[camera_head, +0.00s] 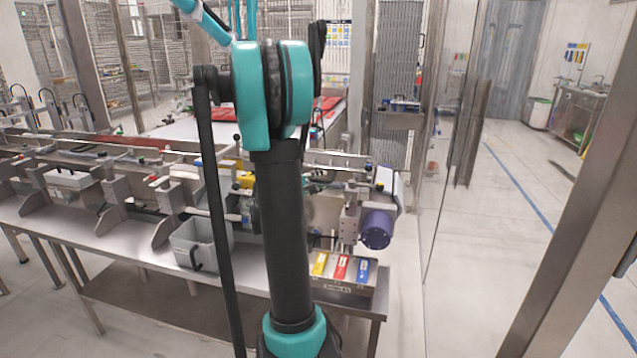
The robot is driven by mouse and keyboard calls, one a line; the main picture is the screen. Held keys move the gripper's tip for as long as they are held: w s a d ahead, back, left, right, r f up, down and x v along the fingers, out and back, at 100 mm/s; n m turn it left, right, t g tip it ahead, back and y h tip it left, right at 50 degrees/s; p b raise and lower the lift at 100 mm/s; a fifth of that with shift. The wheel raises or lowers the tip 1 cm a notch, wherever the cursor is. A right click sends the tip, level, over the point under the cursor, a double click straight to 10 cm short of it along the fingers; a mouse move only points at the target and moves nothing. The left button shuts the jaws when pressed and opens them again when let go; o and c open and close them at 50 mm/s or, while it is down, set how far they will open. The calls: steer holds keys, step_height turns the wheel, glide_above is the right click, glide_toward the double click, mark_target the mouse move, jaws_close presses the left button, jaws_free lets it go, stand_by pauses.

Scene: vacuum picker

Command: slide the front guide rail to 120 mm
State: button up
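A conveyor-like metal machine stands on a steel bench, with long guide rails (118,156) running left to right along it. Several metal brackets with small knobs line its near side. My own arm stands in front and hides the middle part of the machine. I cannot tell which rail is the front guide rail, and no millimetre scale is readable. My gripper is out of view; my arm runs out of the top of the picture.
A grey bin (200,245) sits at the bench front. A purple motor (377,228) sticks out at the right end, above a tray (345,286) with yellow, red and blue items. A glass panel and post stand to the right, with open floor beyond.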

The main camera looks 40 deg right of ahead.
jaws_close()
stand_by(0.3)
steer(key=shift+w+d, duration=0.8)
steer(key=shift+d, duration=0.1)
jaws_free()
steer(key=shift+a, duration=0.1)
steer(key=v, duration=1.1)
steer(key=shift+a, duration=0.4)
